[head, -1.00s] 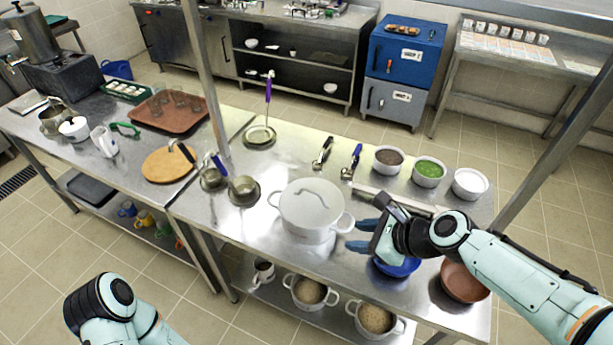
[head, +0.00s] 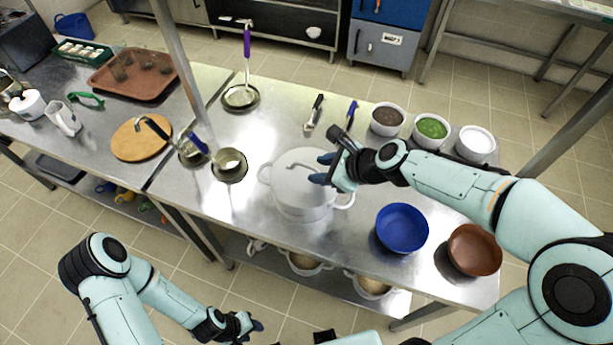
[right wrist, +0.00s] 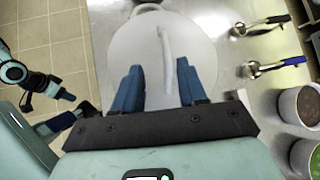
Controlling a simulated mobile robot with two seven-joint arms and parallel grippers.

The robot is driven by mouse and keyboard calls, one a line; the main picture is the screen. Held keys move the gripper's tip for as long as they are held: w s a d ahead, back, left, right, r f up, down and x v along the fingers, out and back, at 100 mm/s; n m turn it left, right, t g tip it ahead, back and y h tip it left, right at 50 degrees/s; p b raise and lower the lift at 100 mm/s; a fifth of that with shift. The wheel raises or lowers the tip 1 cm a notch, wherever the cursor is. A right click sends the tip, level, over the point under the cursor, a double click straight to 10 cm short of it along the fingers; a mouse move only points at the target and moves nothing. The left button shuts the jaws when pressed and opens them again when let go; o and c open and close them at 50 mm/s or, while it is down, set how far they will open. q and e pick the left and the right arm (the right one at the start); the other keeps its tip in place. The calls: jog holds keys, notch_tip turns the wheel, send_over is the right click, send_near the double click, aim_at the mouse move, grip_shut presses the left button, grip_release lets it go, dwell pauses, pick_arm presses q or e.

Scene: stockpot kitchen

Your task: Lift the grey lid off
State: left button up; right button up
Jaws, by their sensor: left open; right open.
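The grey lid (head: 292,172) sits on the white two-handled pot (head: 302,207) on the steel table. Its bar handle shows in the right wrist view, where the lid (right wrist: 140,60) lies ahead of my fingers. My right gripper (head: 322,170) is over the right part of the lid. In the right wrist view my right gripper (right wrist: 158,88) is open, with the lid's handle (right wrist: 166,60) between the lines of its two blue fingers. I cannot tell if the fingers touch the lid. My left gripper (head: 254,326) is open and empty, low in front of the table.
A blue bowl (head: 402,228) and a brown bowl (head: 474,249) stand to the pot's right. White bowls with dark (head: 387,117), green (head: 432,127) and white contents stand behind.

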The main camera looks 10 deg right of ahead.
aim_at(313, 168)
jog(key=x, duration=0.2)
jog(key=d+b+x, duration=0.1)
jog(key=x, duration=0.1)
jog(key=shift+w+a+f, duration=0.15)
jog(key=shift+w+f, duration=0.1)
jog(key=shift+w, duration=0.05)
jog(key=shift+w+a+f+b, duration=0.25)
jog(key=shift+b, duration=0.05)
pick_arm(q)
jog(key=shift+s+f, duration=0.7)
jog(key=shift+f, duration=0.3)
pick_arm(e)
jog(key=shift+w, duration=0.1)
grip_shut()
